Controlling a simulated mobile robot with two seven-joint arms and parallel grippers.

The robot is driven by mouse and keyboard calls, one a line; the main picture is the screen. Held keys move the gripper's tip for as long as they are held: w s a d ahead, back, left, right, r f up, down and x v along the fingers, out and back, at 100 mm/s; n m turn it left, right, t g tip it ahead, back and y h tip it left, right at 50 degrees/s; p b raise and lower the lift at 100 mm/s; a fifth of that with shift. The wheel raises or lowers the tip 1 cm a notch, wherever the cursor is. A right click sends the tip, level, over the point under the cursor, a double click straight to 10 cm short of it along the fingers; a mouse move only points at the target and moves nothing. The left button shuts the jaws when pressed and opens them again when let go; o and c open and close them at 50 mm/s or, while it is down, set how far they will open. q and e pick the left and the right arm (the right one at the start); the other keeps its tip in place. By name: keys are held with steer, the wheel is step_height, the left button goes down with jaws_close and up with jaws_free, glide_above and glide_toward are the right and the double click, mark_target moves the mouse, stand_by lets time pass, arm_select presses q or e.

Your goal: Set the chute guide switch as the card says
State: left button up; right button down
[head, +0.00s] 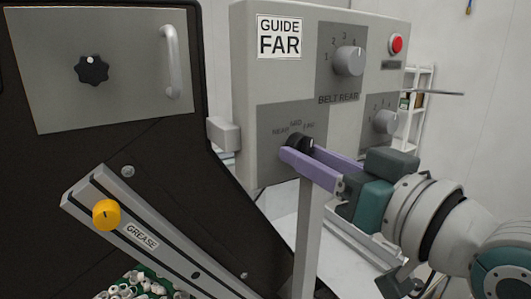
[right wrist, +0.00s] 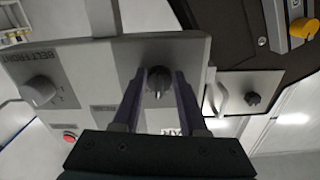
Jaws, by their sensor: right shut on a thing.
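The card (head: 279,37) on the grey panel reads GUIDE FAR. The chute guide switch (head: 306,142) is a black knob lower on the panel, under the labels NEAR, MID and FAR. My right gripper (head: 301,152) has its purple fingers on either side of this knob and is shut on it. In the right wrist view the knob (right wrist: 158,79) shows between the two fingers. The fingers hide part of the knob, and I cannot clearly read which label it points to. My left gripper is not in view.
The grey control panel (head: 245,85) also bears a BELT REAR dial (head: 349,61), another dial (head: 386,121) and a red button (head: 397,44). Left of it is a dark machine with a handled door (head: 130,100) and a yellow GREASE knob (head: 106,214). White shelves stand behind.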

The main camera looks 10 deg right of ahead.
steer(key=shift+a+r+m+p, duration=0.1)
steer(key=shift+m+p, duration=0.2)
steer(key=shift+m, duration=1.25)
steer(key=shift+a+m+p, duration=0.1)
steer(key=shift+m+p, duration=0.15)
steer(key=shift+m, duration=1.3)
steer(key=shift+c, duration=2.2)
jaws_free()
